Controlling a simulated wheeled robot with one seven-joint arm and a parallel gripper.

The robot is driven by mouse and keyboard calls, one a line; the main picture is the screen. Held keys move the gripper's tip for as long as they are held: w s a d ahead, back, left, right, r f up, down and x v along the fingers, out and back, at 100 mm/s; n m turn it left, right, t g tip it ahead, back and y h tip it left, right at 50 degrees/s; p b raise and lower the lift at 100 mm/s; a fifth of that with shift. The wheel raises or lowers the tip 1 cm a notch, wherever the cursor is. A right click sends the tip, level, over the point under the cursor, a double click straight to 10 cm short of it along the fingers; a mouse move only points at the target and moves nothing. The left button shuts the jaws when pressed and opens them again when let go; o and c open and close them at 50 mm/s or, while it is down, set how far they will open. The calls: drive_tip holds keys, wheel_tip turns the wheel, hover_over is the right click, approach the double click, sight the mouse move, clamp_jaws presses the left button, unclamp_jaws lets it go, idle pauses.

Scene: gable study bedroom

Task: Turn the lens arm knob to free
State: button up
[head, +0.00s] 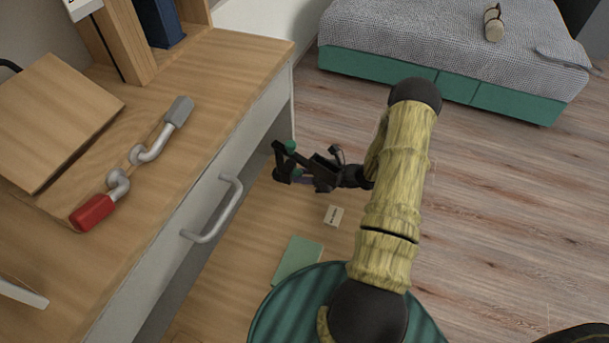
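No lens arm or knob can be made out for certain in the head view. On the wooden desk lie two bent metal pieces, one with a grey end (178,111) and one with a red end (92,212); I cannot tell if they belong to a lens arm. My gripper (279,163) is black with a small green part and a purple part. It is beyond the desk's front edge, right of the drawer handle and apart from the metal pieces. Its fingers look spread, with nothing clearly between them.
The desk (215,80) has a drawer handle (215,210) sticking out. A wooden board (55,120) and a dark blue book (160,24) are on it. A small label card (334,215) and a green sheet (297,260) lie below.

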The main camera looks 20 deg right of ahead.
drive_tip(key=shift+s+n+t+h+p, duration=0.1)
drive_tip(key=shift+n+t+h+p, duration=0.7)
drive_tip(key=shift+n, duration=0.7)
drive_tip(key=o, duration=1)
drive_tip(key=p+v, duration=0.5)
drive_tip(key=v, duration=1.2)
drive_tip(key=shift+s+d+p, duration=0.1)
drive_tip(key=shift+p, duration=0.25)
